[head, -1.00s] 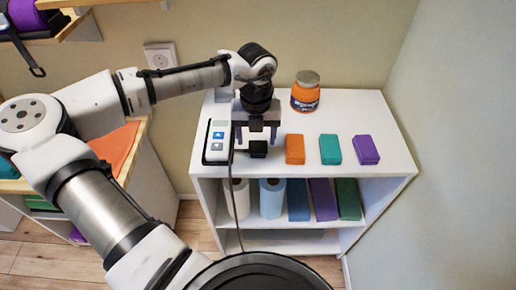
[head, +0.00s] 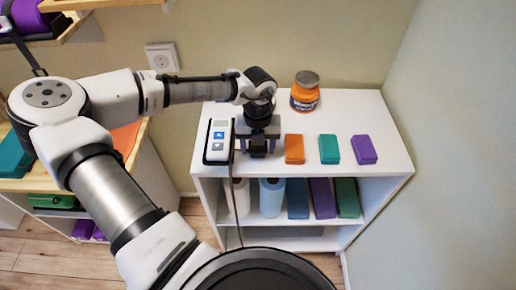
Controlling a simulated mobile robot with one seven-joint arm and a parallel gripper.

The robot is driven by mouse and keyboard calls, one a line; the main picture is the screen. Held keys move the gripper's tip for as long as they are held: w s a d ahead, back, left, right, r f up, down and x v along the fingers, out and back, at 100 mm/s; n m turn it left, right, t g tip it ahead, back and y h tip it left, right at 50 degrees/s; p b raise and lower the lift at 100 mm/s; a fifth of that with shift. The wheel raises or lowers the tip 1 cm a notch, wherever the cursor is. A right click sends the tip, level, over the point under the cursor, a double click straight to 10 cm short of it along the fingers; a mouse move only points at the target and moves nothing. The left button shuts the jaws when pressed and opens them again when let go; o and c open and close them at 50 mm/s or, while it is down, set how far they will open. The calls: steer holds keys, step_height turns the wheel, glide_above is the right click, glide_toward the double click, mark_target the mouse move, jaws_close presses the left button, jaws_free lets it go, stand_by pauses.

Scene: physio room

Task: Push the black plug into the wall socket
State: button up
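The black plug (head: 258,149) lies on the white shelf top, just right of a white and grey handset. My gripper (head: 258,150) points down over the plug, with one finger on each side of it. The fingers look apart, and no firm grip on the plug shows. The gripper body hides much of the plug, including its pins. The wall socket (head: 161,57) is a white plate on the beige wall, up and left of the shelf. Its face is clear.
The handset (head: 217,141) stands close left of my gripper, and a dark cord (head: 235,205) hangs down the shelf front. Orange (head: 294,149), teal (head: 329,149) and purple (head: 364,149) blocks lie to the right. An orange jar (head: 305,93) stands behind. The white shelf top (head: 362,112) is bare at back right.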

mark_target(258, 147)
steer(key=c, duration=0.6)
steer(key=shift+r, duration=0.1)
steer(key=shift+c, duration=0.2)
step_height(258, 147, up, 20)
steer(key=b, duration=0.2)
steer(key=shift+b, duration=0.35)
